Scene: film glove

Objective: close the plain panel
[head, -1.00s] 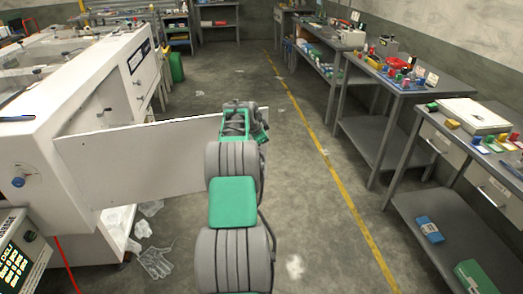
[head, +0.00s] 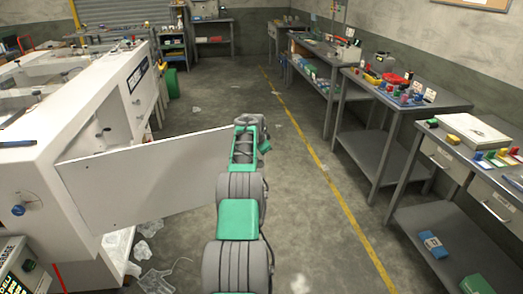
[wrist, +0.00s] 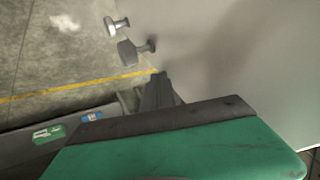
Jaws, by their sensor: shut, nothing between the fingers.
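The plain panel (head: 150,178) is a flat white door on the white machine at the left. It stands swung out from the machine's front, with its far edge beside my arm. In the wrist view it is the large grey surface (wrist: 245,55) at the upper right, with two small metal knobs (wrist: 130,40) near its left edge. My gripper (wrist: 160,82) shows there as dark fingers below the knobs, close to the panel; I cannot tell whether they touch. The fingers are shut and empty. In the head view my arm hides the gripper.
The white machine (head: 30,180) shows an open bay behind the panel. Workbenches (head: 400,95) with small coloured parts line the right. Crumpled clear film (head: 155,280) lies on the floor near the machine.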

